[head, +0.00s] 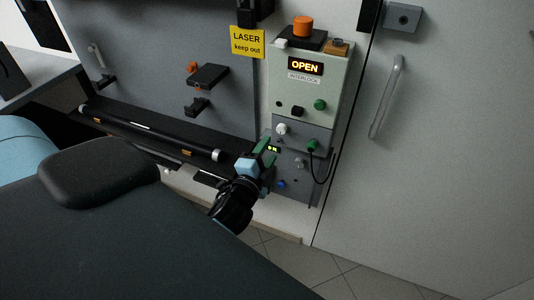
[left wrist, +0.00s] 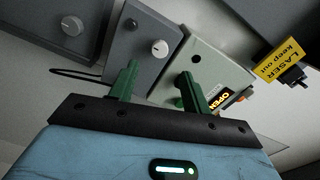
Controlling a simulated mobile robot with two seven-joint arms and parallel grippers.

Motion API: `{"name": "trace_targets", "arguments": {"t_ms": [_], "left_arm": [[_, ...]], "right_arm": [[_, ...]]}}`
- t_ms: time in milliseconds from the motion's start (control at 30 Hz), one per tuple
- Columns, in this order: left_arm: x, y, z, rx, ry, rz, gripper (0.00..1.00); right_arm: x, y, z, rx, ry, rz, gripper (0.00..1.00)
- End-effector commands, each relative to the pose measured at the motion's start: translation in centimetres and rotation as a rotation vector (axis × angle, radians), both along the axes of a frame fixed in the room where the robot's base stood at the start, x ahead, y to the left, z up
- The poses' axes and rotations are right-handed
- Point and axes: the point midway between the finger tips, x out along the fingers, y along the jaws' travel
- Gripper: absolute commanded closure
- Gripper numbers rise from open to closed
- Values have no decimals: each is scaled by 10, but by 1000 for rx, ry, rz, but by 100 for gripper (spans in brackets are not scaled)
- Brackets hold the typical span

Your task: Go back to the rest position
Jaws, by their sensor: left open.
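My left gripper (head: 265,159) is in front of the lower part of the control boxes on the wall, with its green fingers pointing toward them. In the left wrist view the two green fingers (left wrist: 157,76) stand apart with nothing between them. The pale green interlock box (head: 313,84) has a lit display (head: 305,66) reading OPEN. Below it is a grey box (head: 301,130) with a white knob (head: 282,129) and a green plug with a black cable. My gripper partly hides the left side of the lower boxes. My right gripper is not in view.
A black rail (head: 155,131) with a long tube runs along the wall to the left. A yellow laser sign (head: 247,42) hangs beside the interlock box. A door with a vertical handle (head: 387,97) is on the right. Tiled floor (head: 300,264) shows below.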

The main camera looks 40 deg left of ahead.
Motion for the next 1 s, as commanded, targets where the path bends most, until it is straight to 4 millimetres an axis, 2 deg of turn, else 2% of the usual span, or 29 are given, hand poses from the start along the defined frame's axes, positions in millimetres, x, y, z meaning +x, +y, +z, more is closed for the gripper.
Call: {"name": "trace_targets", "arguments": {"t_ms": [300,367,467,567,700,800,900,1000], "left_arm": [[-1,-1,-2,-6,4,-1,52],[-6,-3,-9,-31,17,-9,52],[-24,-11,-36,-133,70,-30,52],[-59,-26,-77,-310,160,-53,52],[-125,-51,-136,-610,313,-47,52],[-176,-69,-170,-815,422,-11,52],[-224,-85,-194,-990,518,42,52],[-263,-97,-209,-1123,589,97,52]], "right_arm": [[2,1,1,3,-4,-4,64],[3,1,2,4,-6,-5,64],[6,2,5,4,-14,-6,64],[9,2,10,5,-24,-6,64],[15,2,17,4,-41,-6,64],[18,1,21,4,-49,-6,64],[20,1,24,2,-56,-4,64],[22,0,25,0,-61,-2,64]]}}
